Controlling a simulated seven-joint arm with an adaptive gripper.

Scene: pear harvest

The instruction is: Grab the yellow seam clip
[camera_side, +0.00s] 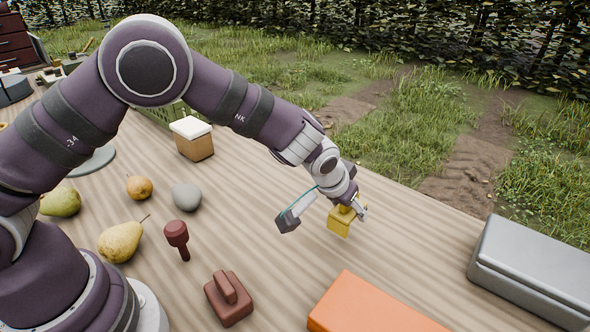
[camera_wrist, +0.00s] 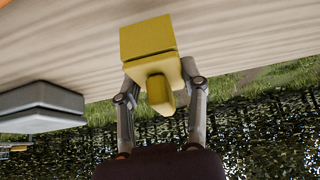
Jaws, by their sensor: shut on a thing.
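The yellow seam clip (camera_side: 340,221) is at my gripper's tip in the side view, near the far edge of the wooden table. My gripper (camera_side: 354,208) is shut on it. In the wrist view the clip (camera_wrist: 149,42) shows a blocky yellow body with a narrower tab, and the fingers of my gripper (camera_wrist: 160,86) close on both sides of its narrower part. The clip looks raised off the table, but the exact gap is hard to tell.
An orange block (camera_side: 370,305) and a grey lidded box (camera_side: 535,262) lie to the right on the table (camera_side: 270,285). A dark red block with a handle (camera_side: 228,298), a dark red mallet-like piece (camera_side: 177,236), a grey stone (camera_side: 186,196) and pears (camera_side: 122,240) are on the left.

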